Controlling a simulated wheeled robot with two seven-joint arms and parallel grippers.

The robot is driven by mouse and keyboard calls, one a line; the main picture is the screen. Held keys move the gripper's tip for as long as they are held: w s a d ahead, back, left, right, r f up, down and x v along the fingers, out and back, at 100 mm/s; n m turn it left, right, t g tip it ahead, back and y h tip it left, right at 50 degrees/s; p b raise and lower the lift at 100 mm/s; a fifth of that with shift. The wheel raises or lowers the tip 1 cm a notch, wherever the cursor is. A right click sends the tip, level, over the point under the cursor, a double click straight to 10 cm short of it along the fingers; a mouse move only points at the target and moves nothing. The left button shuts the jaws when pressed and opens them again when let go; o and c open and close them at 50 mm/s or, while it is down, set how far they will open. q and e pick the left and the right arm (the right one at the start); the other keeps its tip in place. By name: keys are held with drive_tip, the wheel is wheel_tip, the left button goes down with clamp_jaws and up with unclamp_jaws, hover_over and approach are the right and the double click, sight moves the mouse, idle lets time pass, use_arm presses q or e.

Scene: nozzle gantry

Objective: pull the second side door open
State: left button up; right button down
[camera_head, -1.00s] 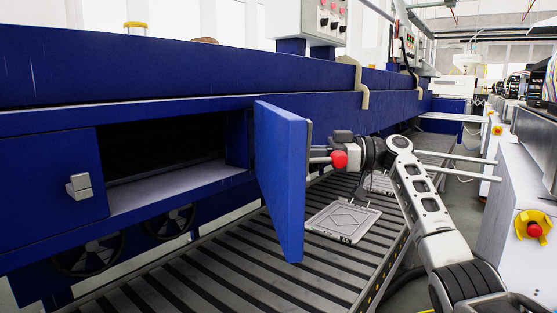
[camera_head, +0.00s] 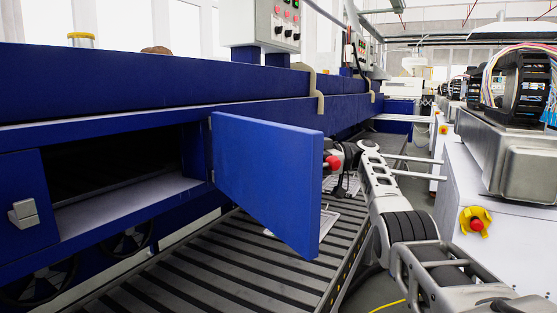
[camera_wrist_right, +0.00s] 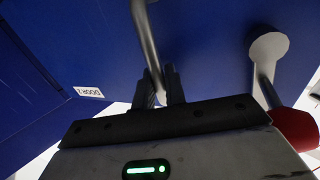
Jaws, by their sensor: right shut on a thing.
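The blue side door (camera_head: 265,175) stands swung outward from the right end of a dark opening (camera_head: 120,180), its inner face toward the head camera. In the right wrist view its blue panel (camera_wrist_right: 205,50) carries a metal bar handle (camera_wrist_right: 146,40) and a small label (camera_wrist_right: 89,93) reading DOOR2. My right gripper (camera_wrist_right: 161,88) is shut on the bar handle. In the head view the door hides its fingers. My left gripper is not in view.
A closed blue door with a grey handle (camera_head: 23,212) is left of the opening. A slatted conveyor (camera_head: 180,275) runs below. A white cabinet with a red button on yellow (camera_head: 476,222) stands right. A red knob (camera_wrist_right: 297,128) shows beside my right gripper.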

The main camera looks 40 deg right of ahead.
idle(0.4)
drive_tip(key=c, duration=1.5)
unclamp_jaws()
drive_tip(key=shift+w, duration=0.1)
drive_tip(key=shift+c, duration=0.2)
drive_tip(key=shift+r, duration=0.1)
